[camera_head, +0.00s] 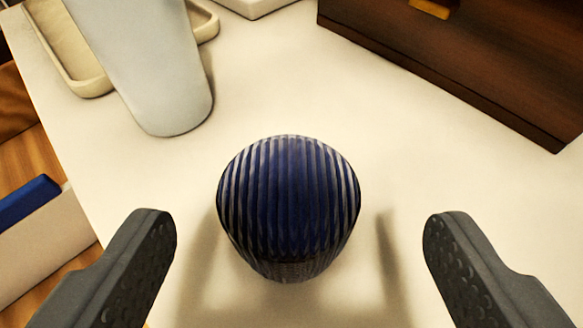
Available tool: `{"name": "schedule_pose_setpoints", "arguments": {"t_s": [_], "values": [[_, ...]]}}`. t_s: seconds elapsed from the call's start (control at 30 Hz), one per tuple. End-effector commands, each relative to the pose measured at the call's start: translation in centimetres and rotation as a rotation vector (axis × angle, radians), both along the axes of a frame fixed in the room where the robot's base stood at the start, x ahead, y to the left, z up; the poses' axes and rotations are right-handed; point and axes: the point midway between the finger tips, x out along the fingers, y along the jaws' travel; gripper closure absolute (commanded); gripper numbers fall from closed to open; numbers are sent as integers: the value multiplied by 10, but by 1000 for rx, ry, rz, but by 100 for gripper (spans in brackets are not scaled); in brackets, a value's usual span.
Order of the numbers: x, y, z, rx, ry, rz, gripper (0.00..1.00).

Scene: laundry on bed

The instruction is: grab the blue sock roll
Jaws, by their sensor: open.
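A dark blue, ribbed, rounded object (288,200) with pale stripes sits on a white surface in the middle of the view; it looks like the blue sock roll. My gripper (298,225) is open, with one dark grey finger to the left of the roll and one to the right. There is a visible gap on both sides, and neither finger appears to touch it. The underside of the roll is hidden.
A pale grey tapered object (150,75) stands behind left, by a beige tray (88,84). A dark brown wooden box (470,60) is at the back right. The white surface (390,150) ends at the left, above a wooden floor (60,165) and a pale box (45,250) with something blue.

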Motion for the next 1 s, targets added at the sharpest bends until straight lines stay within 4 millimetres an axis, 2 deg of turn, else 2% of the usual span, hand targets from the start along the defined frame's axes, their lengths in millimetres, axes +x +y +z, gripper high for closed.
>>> {"name": "schedule_pose_setpoints", "arguments": {"t_s": [0.27, 0.47, 0.6, 0.9, 0.93, 1.0], "values": [[10, 2, -7, 0, 0, 1, 25], [28, 5, -25, -1, 4, 2, 25], [42, 5, -29, -1, 2, 3, 25], [46, 5, -30, -1, 1, 3, 25], [46, 5, -30, -1, 1, 3, 30], [46, 5, -30, -1, 1, 2, 50]]}}
